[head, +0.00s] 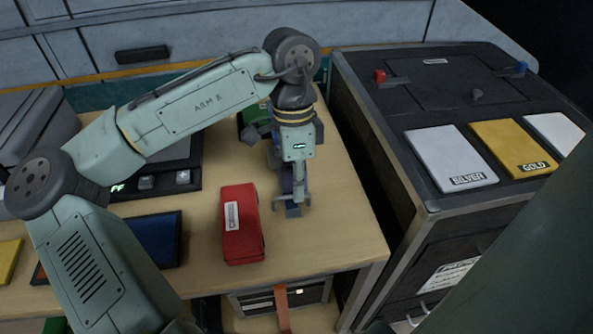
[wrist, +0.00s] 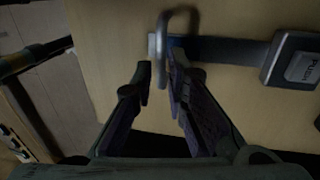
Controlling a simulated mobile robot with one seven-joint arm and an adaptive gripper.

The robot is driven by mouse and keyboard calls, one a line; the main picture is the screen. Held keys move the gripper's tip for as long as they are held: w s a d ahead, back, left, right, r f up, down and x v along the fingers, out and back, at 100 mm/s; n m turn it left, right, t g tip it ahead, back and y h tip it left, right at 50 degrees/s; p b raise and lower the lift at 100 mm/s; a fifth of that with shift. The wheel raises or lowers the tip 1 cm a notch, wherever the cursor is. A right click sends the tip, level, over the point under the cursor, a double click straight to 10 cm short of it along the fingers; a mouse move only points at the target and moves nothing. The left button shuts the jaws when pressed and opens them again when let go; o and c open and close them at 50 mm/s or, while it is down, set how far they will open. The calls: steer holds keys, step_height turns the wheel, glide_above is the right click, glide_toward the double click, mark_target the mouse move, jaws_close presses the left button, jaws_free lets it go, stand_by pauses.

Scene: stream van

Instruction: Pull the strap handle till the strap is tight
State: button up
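In the wrist view, a grey metal loop handle (wrist: 164,36) stands at the end of a dark strap (wrist: 222,49). The strap runs right across the wood to a dark buckle marked PUSH (wrist: 296,63). In the head view, my gripper (head: 292,204) points down over the wooden bench, and the arm's end hides most of the strap and buckle.
A red case (head: 241,226) lies on the bench (head: 325,225) just left of my gripper. A dark cabinet (head: 375,150) with silver and gold plates stands to the right. A blue panel (head: 155,238) lies further left. The bench's front right is clear.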

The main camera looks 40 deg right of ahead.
steer(key=shift+o, duration=1.4)
steer(key=shift+r, duration=0.1)
step_height(320, 180, up, 12)
steer(key=w+d, duration=0.1)
steer(key=w, duration=0.1)
steer(key=shift+f, duration=0.2)
